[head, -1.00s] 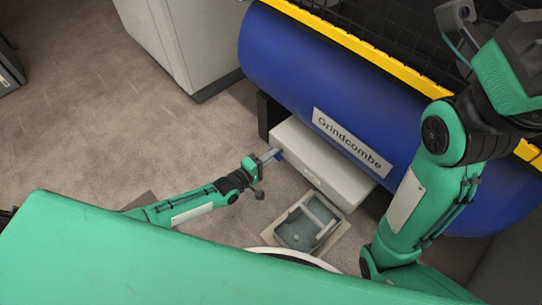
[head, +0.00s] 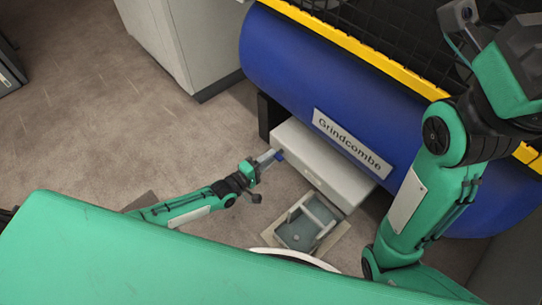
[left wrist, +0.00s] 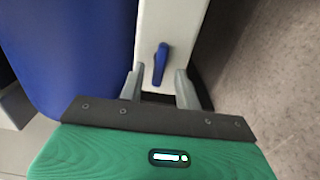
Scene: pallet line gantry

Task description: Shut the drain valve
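The drain valve shows as a blue lever handle (left wrist: 160,63) on the pale face of a long box (left wrist: 174,22) in the left wrist view. Its handle runs nearly upright in that picture, slightly slanted. In the head view the handle (head: 280,155) is a small blue spot at the box's left end, under the blue tank. My left gripper (left wrist: 158,87) is open, with one finger on each side of the handle's lower end and nothing held. In the head view my left gripper (head: 267,158) points at the handle. Contact cannot be made out. My right gripper's fingers are not in view.
The blue tank (head: 300,75) with a yellow edge (head: 360,45) hangs above the pale box (head: 310,165). A shallow tray (head: 302,232) lies on the floor beside the box. A grey cabinet (head: 180,40) stands at the back left. The floor (head: 90,130) on the left is clear.

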